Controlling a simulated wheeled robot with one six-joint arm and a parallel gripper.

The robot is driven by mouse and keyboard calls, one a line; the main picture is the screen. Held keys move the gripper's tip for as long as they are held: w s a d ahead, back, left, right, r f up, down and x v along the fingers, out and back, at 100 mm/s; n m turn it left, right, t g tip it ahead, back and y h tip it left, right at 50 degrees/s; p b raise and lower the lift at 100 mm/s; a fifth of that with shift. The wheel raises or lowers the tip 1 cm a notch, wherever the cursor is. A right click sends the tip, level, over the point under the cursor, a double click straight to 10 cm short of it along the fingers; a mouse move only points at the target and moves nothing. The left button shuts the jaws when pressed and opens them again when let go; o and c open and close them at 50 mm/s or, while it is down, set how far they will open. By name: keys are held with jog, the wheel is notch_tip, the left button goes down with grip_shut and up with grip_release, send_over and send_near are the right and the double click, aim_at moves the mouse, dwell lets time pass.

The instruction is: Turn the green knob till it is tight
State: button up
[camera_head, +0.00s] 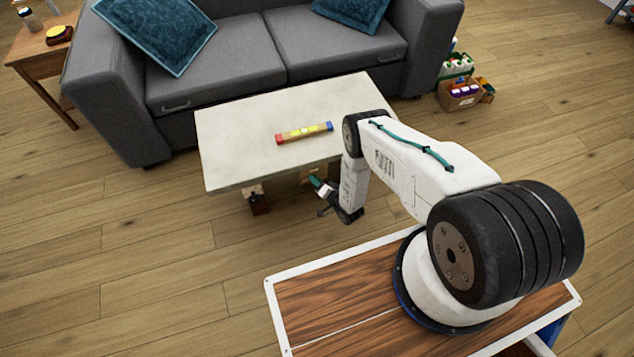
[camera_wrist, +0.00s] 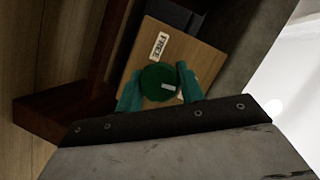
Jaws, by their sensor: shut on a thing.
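The green knob (camera_wrist: 158,83) is round, with a pale mark on its face, and shows in the wrist view. It sits in front of a light wooden panel (camera_wrist: 190,58) with a small white label. My gripper (camera_wrist: 158,92) has its two teal fingers on either side of the knob and is shut on it. In the head view my gripper (camera_head: 316,184) is at the front edge of the low table, by the wooden part under its top. The knob is hidden there.
The pale table top (camera_head: 240,150) overhangs close above my gripper. A long block with red and blue ends (camera_head: 304,133) lies on it. A dark wooden piece (camera_head: 258,202) stands below, to the left. A grey sofa (camera_head: 220,75) stands behind. Floor to the left is clear.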

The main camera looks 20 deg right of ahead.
jog(key=shift+m+y, duration=0.3)
jog(key=shift+m, duration=0.4)
jog(key=o, duration=1)
jog(key=v, duration=0.7)
jog(key=shift+s+d+f, duration=0.1)
jog(key=shift+s+d, duration=0.05)
jog(key=shift+s, duration=0.25)
